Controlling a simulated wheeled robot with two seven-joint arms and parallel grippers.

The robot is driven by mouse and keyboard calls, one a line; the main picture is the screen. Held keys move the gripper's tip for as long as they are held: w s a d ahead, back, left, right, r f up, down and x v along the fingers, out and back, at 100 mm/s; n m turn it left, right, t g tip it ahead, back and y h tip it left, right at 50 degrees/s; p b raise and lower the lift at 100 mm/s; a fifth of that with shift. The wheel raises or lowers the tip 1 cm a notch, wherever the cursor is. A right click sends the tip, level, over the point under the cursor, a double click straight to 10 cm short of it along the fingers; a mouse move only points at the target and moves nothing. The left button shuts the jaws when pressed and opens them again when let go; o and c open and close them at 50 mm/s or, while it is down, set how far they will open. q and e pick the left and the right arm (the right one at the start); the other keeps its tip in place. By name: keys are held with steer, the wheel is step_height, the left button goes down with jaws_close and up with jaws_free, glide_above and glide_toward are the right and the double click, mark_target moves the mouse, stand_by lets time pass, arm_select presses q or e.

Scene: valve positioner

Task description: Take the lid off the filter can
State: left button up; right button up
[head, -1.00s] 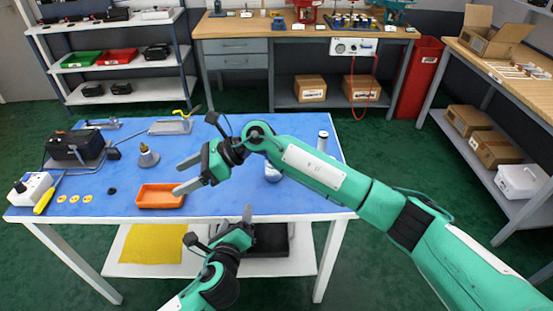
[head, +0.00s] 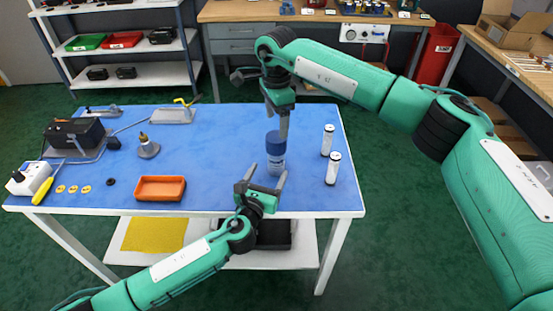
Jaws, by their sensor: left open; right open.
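The filter can (head: 275,164) stands upright on the blue table, right of the middle. Its dark blue lid (head: 275,142) is on top and its lower body is pale. My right gripper (head: 283,135) points down from above with its fingers at the height of the lid. It is open, and I cannot tell whether it touches the lid. My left gripper (head: 262,182) is open at the near side of the can's lower body, its fingers pointing at it. Part of the can's base is hidden behind the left fingers.
An orange tray (head: 160,188), a cone-shaped metal part (head: 148,146), a black device (head: 76,138) and a yellow-handled tool (head: 41,191) are on the left. The table's middle is clear.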

mark_target(274, 161)
arm_select(q)
steer(key=x, duration=0.8)
steer(key=shift+w, duration=0.15)
